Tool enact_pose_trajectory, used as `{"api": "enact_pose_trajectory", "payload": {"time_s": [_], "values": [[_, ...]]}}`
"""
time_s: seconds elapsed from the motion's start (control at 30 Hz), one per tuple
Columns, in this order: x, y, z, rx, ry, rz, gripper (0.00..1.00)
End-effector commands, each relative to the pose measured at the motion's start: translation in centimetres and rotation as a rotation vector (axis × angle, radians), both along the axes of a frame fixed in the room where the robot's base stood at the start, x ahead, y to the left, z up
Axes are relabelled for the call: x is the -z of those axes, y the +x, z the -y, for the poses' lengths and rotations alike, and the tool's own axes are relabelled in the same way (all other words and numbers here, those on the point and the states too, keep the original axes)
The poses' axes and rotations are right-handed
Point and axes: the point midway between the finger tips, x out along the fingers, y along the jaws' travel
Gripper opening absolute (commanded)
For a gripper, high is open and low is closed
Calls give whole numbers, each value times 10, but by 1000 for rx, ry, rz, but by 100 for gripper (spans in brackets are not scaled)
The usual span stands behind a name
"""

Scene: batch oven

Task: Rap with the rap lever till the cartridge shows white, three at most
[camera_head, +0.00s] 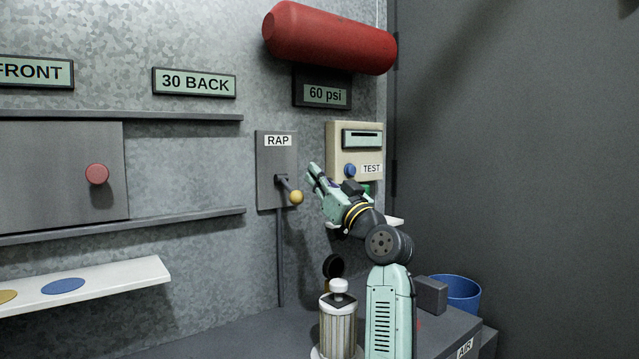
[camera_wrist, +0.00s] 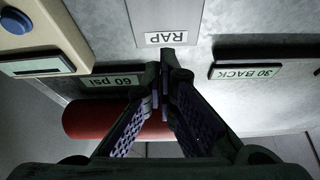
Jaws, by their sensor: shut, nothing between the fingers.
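The rap lever (camera_head: 287,187) is a short dark arm with a yellow ball knob. It sticks out from a grey plate (camera_head: 265,165) labelled RAP on the wall and points down to the right. My gripper (camera_head: 314,172) is shut and empty, a little right of the lever and slightly above the knob. In the wrist view the closed fingertips (camera_wrist: 166,62) point toward the RAP label (camera_wrist: 167,39); the knob does not show there. A pleated cylinder, seemingly the cartridge (camera_head: 339,325), stands upright below with a white cap. Its pleats look greyish beige with darker lines.
A beige TEST box (camera_head: 353,140) with a blue button is just right of my gripper. A red tank (camera_head: 330,38) and a 60 psi display (camera_head: 325,95) are above. A white shelf (camera_head: 120,277) juts out left; a blue bin (camera_head: 457,290) stands lower right.

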Motion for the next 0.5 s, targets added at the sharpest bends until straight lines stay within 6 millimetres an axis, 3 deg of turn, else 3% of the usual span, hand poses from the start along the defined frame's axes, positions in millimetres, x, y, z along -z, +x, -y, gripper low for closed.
{"api": "enact_pose_trajectory", "payload": {"time_s": [0.03, 0.1, 0.3, 0.5], "values": [[26, -6, 9, 6, 3, -6, 0], [36, -16, 16, 5, 5, -5, 0], [60, -39, 31, 6, 4, -2, 0], [70, -49, 38, 5, 4, 0, 0]]}}
